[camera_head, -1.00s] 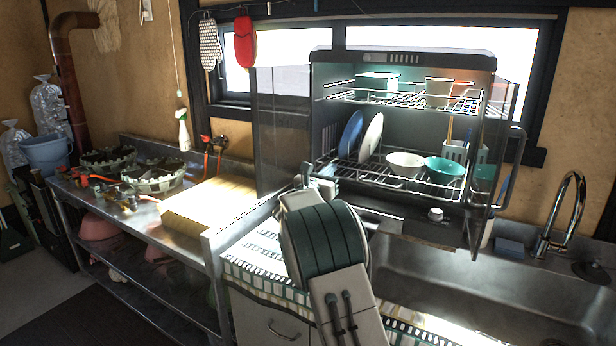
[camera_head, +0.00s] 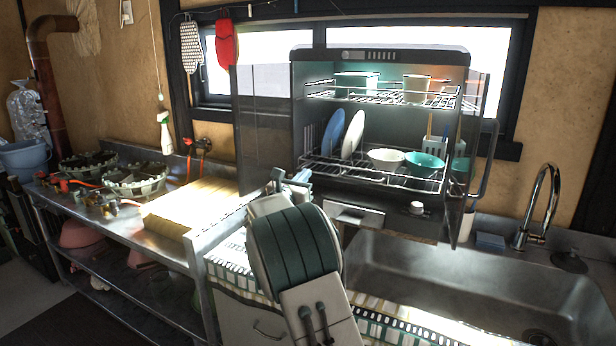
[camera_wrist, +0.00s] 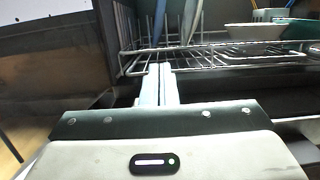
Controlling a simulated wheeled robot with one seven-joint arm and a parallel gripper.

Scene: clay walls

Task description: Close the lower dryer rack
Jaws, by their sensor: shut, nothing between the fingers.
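The dish dryer (camera_head: 383,56) stands open on the counter. Its lower rack (camera_head: 375,178) is a wire shelf near the opening, holding a blue plate (camera_head: 333,135), a white plate (camera_head: 353,134), a white bowl (camera_head: 386,158) and a teal bowl (camera_head: 424,161). My gripper (camera_head: 301,176) is at the rack's left front corner, partly hidden by my wrist. In the wrist view, my gripper (camera_wrist: 160,70) has its two pale fingers shut together and empty. The tips are at the front wires of the lower rack (camera_wrist: 215,46); I cannot tell whether they touch.
The upper rack (camera_head: 385,95) carries cups and a box-like dish. The dryer's left door (camera_head: 262,130) and right door (camera_head: 470,140) stand open on either side. A sink (camera_head: 470,275) with a faucet (camera_head: 545,200) is at front right. A wooden board (camera_head: 185,208) lies on the left counter.

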